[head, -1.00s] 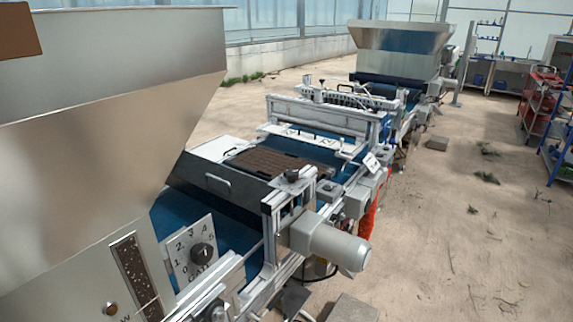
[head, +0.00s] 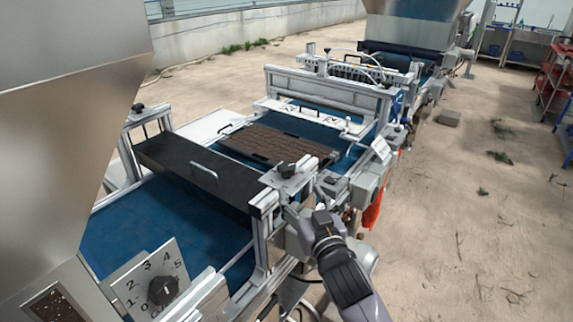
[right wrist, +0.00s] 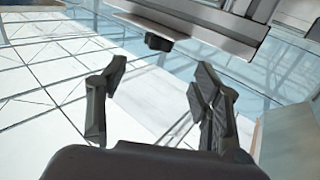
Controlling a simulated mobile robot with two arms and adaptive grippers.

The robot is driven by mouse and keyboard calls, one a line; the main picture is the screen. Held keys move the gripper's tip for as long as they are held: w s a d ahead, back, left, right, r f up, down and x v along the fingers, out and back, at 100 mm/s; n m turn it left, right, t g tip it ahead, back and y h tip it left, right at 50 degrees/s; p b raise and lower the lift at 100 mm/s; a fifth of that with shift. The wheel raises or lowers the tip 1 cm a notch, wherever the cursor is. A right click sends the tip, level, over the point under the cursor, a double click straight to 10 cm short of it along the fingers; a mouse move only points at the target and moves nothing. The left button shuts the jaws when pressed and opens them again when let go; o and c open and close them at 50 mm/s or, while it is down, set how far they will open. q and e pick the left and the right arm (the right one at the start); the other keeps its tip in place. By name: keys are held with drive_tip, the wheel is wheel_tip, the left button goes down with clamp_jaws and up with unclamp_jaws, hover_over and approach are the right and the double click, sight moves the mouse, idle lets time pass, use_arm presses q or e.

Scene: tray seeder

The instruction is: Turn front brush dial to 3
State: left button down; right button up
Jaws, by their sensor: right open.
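A dark dial knob (head: 288,171) sits on a small plate on top of the near post of the black brush unit (head: 190,168). Its pointer and numbers are too small to read. My right gripper (head: 303,197) is just in front of and below this plate, close to the knob. In the right wrist view my right gripper (right wrist: 160,70) is open, with nothing between its fingers. A dark knob (right wrist: 158,42) shows beyond the fingertips, apart from them, at the edge of a grey beam. My left gripper is not in view.
A gate dial (head: 162,291) with numbers up to 5 stands at the lower left. A second knob (head: 137,108) tops the far post. A soil-filled tray (head: 325,163) lies on the blue belt (head: 165,230). A grey motor (head: 362,258) is beside my right arm.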

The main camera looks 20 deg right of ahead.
sight(290, 173)
drive_tip(key=w+p, duration=0.2)
drive_tip(key=w, duration=0.8)
drive_tip(key=shift+w, duration=0.95)
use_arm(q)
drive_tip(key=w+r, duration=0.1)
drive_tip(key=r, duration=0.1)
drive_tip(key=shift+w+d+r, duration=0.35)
use_arm(e)
drive_tip(key=shift+f, duration=0.1)
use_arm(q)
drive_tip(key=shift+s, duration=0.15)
use_arm(e)
drive_tip(key=c, duration=1.2)
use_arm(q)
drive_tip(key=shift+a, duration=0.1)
